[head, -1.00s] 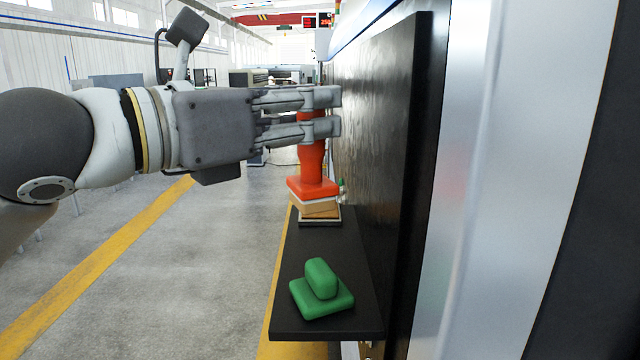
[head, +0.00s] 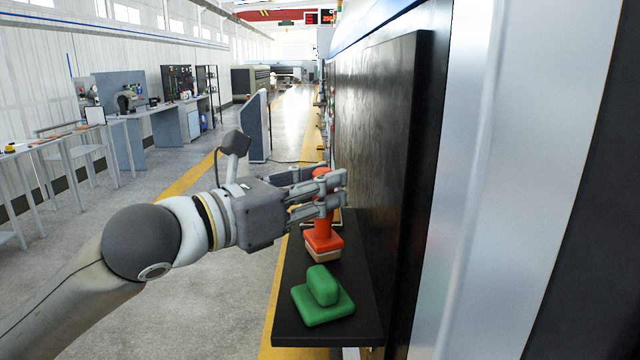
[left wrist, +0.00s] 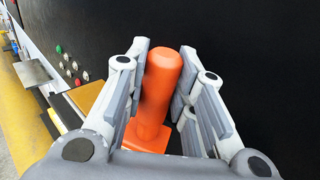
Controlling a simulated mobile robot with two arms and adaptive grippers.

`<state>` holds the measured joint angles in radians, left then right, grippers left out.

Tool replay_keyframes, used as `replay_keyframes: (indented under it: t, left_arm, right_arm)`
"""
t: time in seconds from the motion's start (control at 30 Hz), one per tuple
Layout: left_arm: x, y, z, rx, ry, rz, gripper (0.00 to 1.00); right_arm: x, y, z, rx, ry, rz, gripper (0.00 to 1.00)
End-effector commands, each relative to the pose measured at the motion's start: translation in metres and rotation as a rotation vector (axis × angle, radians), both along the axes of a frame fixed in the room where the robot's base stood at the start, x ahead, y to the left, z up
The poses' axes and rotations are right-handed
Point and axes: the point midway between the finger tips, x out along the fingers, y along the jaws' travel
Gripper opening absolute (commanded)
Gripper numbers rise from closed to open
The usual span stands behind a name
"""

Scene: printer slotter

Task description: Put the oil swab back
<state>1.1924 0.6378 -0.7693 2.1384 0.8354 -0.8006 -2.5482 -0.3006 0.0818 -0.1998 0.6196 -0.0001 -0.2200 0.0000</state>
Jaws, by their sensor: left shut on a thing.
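The oil swab, as I take it, has an orange-red handle and square base (head: 323,241) with a pale pad under it. It is upright over the black shelf (head: 361,285), behind the green block. My left gripper (head: 334,190) is shut on its handle, with the fingers on both sides. In the left wrist view the orange handle (left wrist: 161,85) stands between the fingers (left wrist: 160,75). I cannot tell whether the pad touches the shelf. My right gripper is not in view.
A green handled block (head: 322,297) sits at the near end of the shelf. A dark machine panel (head: 380,150) rises close on the right. In the left wrist view a tan square (left wrist: 88,97) lies left of the handle. Open floor lies to the left.

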Motion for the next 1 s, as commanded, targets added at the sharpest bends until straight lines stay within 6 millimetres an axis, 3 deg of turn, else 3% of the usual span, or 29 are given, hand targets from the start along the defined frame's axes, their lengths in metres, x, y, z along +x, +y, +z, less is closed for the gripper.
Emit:
replay_keyframes:
  t: [0.3,0.33,0.5,0.87,1.0]
  left_arm:
    - [0.000,0.000,-0.003,0.000,-0.001,0.000,0.00]
    - [0.000,0.000,-0.003,0.000,0.000,0.000,0.27]
    - [0.000,0.000,-0.003,0.000,0.000,0.000,0.46]
    - [0.000,0.000,0.002,-0.002,-0.001,-0.001,0.46]
    - [-0.009,0.012,0.000,0.000,-0.004,0.003,0.46]
  right_arm:
    - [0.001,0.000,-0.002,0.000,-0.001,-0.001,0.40]
    - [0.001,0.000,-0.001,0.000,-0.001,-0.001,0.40]
    - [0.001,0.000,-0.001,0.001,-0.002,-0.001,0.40]
    - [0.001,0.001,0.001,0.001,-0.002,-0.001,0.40]
    - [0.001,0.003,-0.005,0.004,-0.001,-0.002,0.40]
